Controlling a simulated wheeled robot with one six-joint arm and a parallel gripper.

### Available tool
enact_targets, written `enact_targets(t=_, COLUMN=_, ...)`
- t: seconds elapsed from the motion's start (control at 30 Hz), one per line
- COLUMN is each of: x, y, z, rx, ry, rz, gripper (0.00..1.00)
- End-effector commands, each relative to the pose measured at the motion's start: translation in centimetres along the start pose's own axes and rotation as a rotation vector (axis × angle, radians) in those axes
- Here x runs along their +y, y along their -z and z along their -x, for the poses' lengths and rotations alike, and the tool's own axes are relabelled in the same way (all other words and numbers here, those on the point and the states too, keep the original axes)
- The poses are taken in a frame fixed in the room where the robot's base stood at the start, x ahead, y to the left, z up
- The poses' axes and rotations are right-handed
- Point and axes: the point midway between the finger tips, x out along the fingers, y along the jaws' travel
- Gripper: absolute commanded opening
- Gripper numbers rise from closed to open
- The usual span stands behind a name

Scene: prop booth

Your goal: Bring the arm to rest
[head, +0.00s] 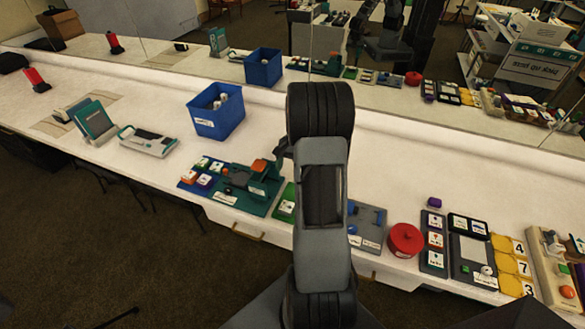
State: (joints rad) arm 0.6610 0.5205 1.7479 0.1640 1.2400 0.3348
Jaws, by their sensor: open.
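My arm (322,190) rises through the middle of the head view, its grey and black links upright in front of the counter. My gripper (283,149) is mostly hidden behind the arm; only a small dark part shows at the arm's left edge, above the counter. It is open, and I see nothing held in it. Its fingertips and the counter directly behind the arm are hidden.
The white counter (160,185) holds a blue bin (217,125), a teal board (232,190), a red round container (405,240) and several card trays (470,250). A mirror stands behind. The counter left of the blue bin has free patches.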

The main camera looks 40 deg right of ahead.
Motion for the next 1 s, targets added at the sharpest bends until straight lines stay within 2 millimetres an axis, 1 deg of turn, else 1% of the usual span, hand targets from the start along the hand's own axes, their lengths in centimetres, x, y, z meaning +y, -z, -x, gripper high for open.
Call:
enact_targets(t=0.4, x=0.0, y=0.0, z=0.1, rx=0.0, ry=0.0, rz=0.002, gripper=0.82)
enact_targets(t=0.5, x=-0.1, y=0.3, z=0.1, rx=0.018, ry=0.003, rz=0.036, gripper=0.82)
enact_targets(t=0.57, x=0.5, y=0.1, z=-1.2, rx=0.019, ry=-0.012, rz=0.076, gripper=0.82)
enact_targets(t=0.6, x=0.9, y=-0.4, z=-1.6, rx=0.026, ry=-0.02, rz=0.102, gripper=0.82)
enact_targets(t=0.63, x=1.1, y=-1.0, z=-1.6, rx=0.042, ry=-0.026, rz=0.129, gripper=0.82)
enact_targets(t=0.77, x=0.4, y=-5.0, z=-0.5, rx=0.138, ry=-0.057, rz=0.292, gripper=0.82)
enact_targets(t=0.87, x=-0.5, y=-9.0, z=0.6, rx=0.232, ry=-0.08, rz=0.442, gripper=0.82)
enact_targets(t=0.9, x=-0.8, y=-10.8, z=1.0, rx=0.271, ry=-0.089, rz=0.505, gripper=0.82)
enact_targets(t=0.97, x=-1.2, y=-13.3, z=1.4, rx=0.331, ry=-0.097, rz=0.598, gripper=0.82)
enact_targets(t=1.0, x=-1.4, y=-15.0, z=1.7, rx=0.371, ry=-0.101, rz=0.657, gripper=0.82)
